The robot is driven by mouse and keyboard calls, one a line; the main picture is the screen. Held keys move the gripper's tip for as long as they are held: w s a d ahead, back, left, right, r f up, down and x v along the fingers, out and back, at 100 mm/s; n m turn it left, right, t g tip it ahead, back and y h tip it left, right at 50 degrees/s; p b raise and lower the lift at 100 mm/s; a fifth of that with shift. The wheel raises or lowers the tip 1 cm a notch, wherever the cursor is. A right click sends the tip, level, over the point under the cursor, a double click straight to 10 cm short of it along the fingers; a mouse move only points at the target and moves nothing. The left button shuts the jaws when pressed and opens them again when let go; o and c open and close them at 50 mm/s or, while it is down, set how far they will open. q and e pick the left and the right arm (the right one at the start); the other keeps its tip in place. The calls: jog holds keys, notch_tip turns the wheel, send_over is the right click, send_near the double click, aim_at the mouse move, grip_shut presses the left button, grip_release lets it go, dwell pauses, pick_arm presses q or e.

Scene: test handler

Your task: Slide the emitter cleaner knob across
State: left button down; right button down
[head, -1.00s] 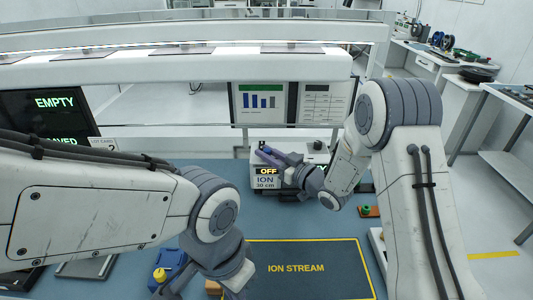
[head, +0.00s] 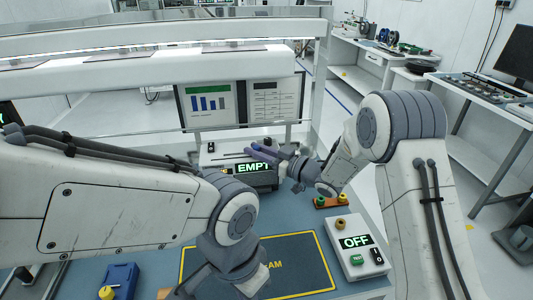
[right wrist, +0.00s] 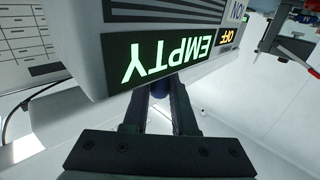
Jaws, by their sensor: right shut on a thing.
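The ionizer unit (head: 262,180) with a lit EMPTY display stands at the back of the blue bench. It looms upside down in the right wrist view (right wrist: 88,55). My right gripper (head: 257,150) reaches it from the right, its fingers at the top of the unit. In the right wrist view the fingers (right wrist: 160,92) are closed on a small dark blue piece, apparently the emitter cleaner knob, mostly hidden by the fingers and the housing. My left gripper (head: 185,291) hangs low over the front of the bench; its jaws are too hidden to read.
A control box (head: 343,262) with an OFF display and green TEST button sits at right. A brown block with coloured knobs (head: 331,202) lies behind it. A yellow-outlined mat (head: 295,265) and a blue holder (head: 121,279) are in front. Wall panels (head: 241,101) stand behind the unit.

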jog(key=shift+w+d+r, duration=0.1)
jog(key=c, duration=0.7)
grip_release()
jog(key=shift+d, duration=0.1)
jog(key=shift+s+d, duration=0.25)
jog(key=shift+d, duration=0.05)
jog(key=b+v, duration=0.2)
jog(key=v, duration=0.7)
jog(key=shift+s+d, duration=0.2)
jog(key=shift+s, duration=0.05)
